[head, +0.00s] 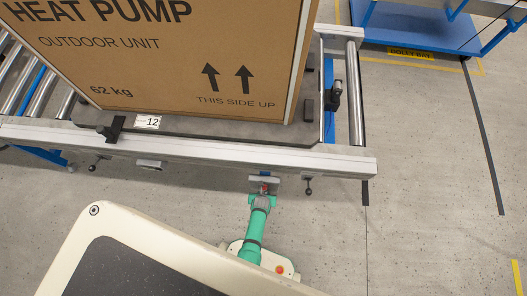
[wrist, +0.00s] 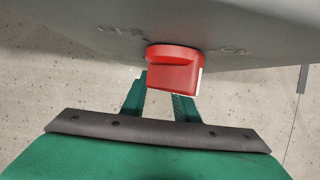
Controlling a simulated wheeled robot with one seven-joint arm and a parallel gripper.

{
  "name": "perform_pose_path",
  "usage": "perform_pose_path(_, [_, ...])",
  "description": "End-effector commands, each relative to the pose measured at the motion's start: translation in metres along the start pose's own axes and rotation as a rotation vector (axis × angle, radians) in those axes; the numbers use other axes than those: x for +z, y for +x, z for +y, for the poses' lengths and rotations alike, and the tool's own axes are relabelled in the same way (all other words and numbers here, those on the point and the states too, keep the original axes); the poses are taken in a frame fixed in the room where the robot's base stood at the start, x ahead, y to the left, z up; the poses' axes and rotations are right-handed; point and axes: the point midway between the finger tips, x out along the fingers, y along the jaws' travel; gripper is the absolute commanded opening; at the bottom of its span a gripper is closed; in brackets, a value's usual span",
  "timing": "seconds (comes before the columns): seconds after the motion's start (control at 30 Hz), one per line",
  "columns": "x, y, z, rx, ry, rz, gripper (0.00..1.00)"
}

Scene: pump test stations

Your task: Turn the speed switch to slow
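The speed switch is a red knob (wrist: 172,72) on the underside of a grey housing (wrist: 255,35) in the wrist view. A white line shows on its right side. Faint markings stand on the housing either side of the knob; I cannot read them.
A large heat pump carton (head: 165,50) stands on a grey pallet on the roller conveyor. The metal front rail (head: 190,145) runs above the switch, with small levers (head: 308,186) hanging nearby. A blue dolly (head: 405,25) stands at the back right. The floor at right is clear.

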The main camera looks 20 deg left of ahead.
Motion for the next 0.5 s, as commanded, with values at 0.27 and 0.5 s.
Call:
perform_pose_path(0.27, [0.000,-0.009,0.001,0.000,0.003,-0.001,0.27])
perform_pose_path(0.5, [0.000,-0.038,0.001,0.000,0.005,-0.003,0.27])
